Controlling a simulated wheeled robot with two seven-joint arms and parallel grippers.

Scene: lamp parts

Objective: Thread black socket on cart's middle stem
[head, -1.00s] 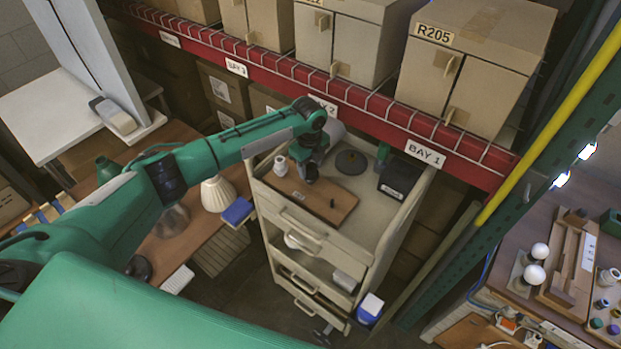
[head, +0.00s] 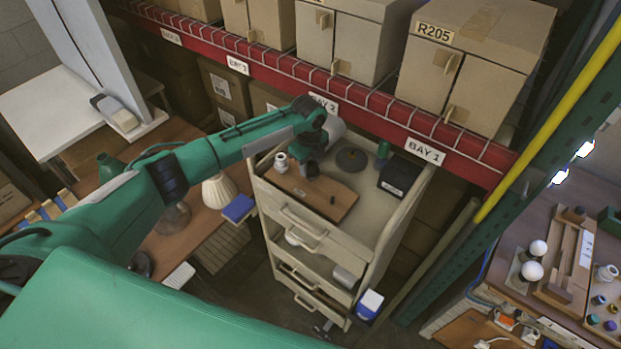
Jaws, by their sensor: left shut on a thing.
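The cart (head: 393,228) stands in the middle, and a brown wooden board (head: 345,204) lies on its top. My left gripper (head: 312,165) is over the board, pointing down, shut on a small dark thing that looks like the black socket (head: 313,171). The socket is at the board's middle position; the middle stem is hidden by it and the gripper. I cannot tell whether the socket touches the stem. A white socket (head: 281,163) stands on the board's left end. A short dark stem (head: 332,200) shows at its right part. My right gripper is out of view.
A red shelf beam (head: 370,122) runs close behind the cart. A lampshade (head: 219,191) stands on the bench at left.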

